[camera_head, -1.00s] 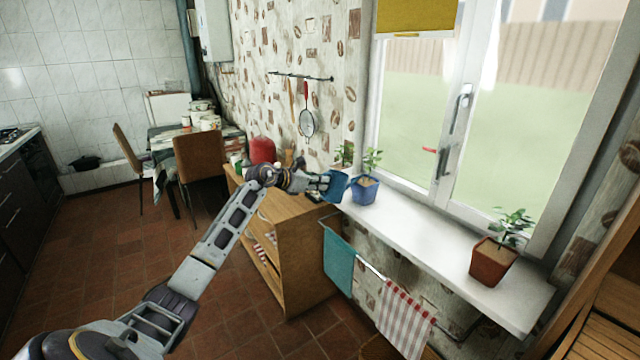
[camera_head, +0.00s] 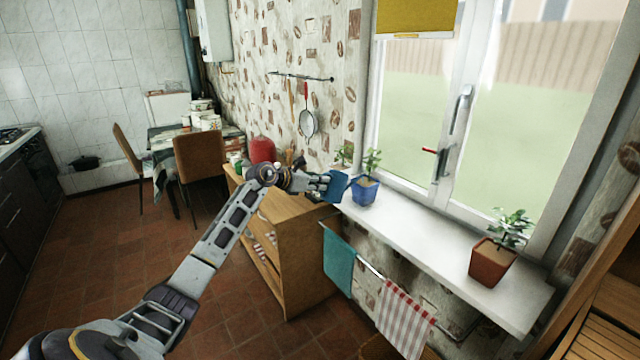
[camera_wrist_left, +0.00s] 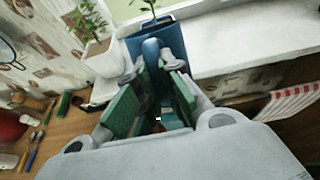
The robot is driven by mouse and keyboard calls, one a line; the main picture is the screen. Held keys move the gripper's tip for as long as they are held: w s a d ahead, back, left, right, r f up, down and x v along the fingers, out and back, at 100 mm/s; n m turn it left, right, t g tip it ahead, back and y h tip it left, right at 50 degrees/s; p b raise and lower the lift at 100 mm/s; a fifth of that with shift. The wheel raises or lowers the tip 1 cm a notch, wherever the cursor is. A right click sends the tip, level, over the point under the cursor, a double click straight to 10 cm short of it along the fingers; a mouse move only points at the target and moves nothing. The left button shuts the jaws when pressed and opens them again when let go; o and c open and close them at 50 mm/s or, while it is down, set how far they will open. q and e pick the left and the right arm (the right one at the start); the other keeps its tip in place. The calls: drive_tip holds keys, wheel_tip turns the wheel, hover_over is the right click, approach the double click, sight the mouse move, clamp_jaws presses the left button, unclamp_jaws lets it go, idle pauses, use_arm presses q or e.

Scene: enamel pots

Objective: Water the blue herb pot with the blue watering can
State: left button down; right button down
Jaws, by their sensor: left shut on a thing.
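The blue watering can (camera_head: 337,186) is held off the left end of the windowsill, beside the blue herb pot (camera_head: 364,193). In the left wrist view the can's blue handle (camera_wrist_left: 153,62) lies between the green finger pads. My left gripper (camera_head: 319,184) is shut on the can. The blue herb pot stands upright on the sill with a green plant in it. In the head view the can's spout appears to point at the pot; whether it touches or water flows cannot be told. My right gripper is out of view.
A white pot with a plant (camera_wrist_left: 105,57) stands left of the can in the left wrist view. A brown pot (camera_head: 492,262) stands at the sill's far right. The windowsill (camera_head: 425,232) between the pots is clear. A wooden cabinet (camera_head: 300,245) is below my left arm.

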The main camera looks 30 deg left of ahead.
use_arm(q)
drive_tip(key=shift+r+p, duration=0.35)
drive_tip(key=shift+p, duration=0.15)
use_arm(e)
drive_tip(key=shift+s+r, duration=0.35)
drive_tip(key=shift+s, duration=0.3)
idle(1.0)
use_arm(q)
drive_tip(key=shift+w, duration=0.1)
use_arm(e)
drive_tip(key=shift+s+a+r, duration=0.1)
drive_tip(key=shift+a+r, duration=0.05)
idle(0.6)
